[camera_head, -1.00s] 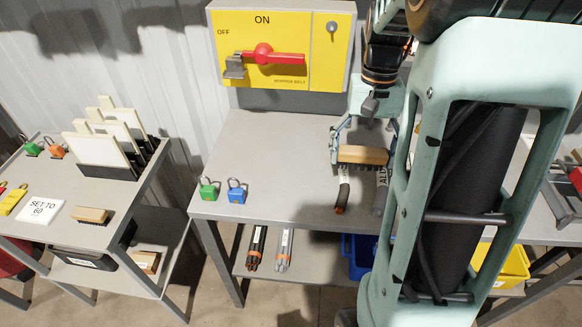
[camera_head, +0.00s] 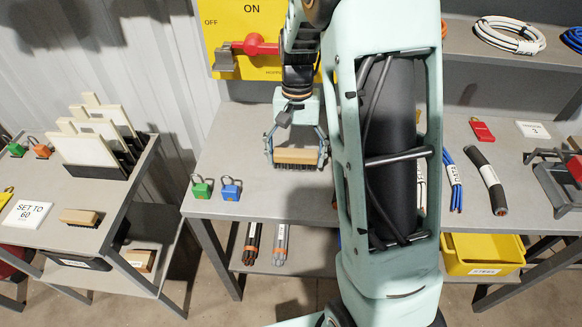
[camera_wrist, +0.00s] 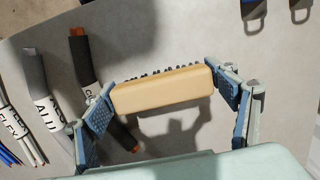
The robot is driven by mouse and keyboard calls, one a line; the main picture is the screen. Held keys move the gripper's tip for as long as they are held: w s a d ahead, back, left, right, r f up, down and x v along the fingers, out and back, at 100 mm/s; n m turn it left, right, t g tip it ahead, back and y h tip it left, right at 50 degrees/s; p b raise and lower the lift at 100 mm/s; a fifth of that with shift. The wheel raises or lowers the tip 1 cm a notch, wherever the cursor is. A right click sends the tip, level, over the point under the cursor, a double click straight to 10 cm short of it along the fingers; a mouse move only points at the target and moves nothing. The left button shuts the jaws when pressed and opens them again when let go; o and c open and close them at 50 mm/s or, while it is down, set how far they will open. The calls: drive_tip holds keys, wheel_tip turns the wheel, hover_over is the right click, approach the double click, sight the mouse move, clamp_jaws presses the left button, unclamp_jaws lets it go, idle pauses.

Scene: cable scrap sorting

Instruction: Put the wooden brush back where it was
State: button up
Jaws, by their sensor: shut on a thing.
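My gripper (camera_head: 296,153) is shut on a wooden brush (camera_head: 297,156), with a finger at each end of its block. The brush has a light wood block and dark bristles, and it is held over the grey workbench (camera_head: 225,160), right of the two padlocks. In the wrist view the brush (camera_wrist: 165,92) lies level between the fingers, with bristles showing along its far edge. Its shadow falls on the bench, apart from it. A second wooden brush (camera_head: 81,217) lies on the left side table, near the SET TO 60 card.
A green padlock (camera_head: 201,188) and a blue padlock (camera_head: 230,189) stand at the bench's left front. Dark cable pieces (camera_wrist: 85,62) lie beside the brush in the wrist view. A yellow bin (camera_head: 482,254) is below right. Bare bench lies around the padlocks.

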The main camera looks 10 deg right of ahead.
sight(291, 168)
drive_tip(key=shift+w+a+f, duration=0.15)
drive_tip(key=shift+a+f, duration=0.15)
drive_tip(key=shift+f, duration=0.1)
drive_tip(key=shift+w+a+f, duration=0.1)
drive_tip(key=shift+a+f, duration=0.1)
drive_tip(key=shift+f, duration=1.55)
drive_tip(key=shift+f, duration=0.15)
drive_tip(key=o, duration=1.1)
drive_tip(key=shift+o, duration=0.2)
drive_tip(key=r, duration=0.4)
drive_tip(key=w+r, duration=0.1)
drive_tip(key=r, duration=0.7)
drive_tip(key=shift+w+d+r+p, duration=0.1)
drive_tip(key=shift+w+d+p, duration=0.1)
drive_tip(key=shift+p, duration=0.15)
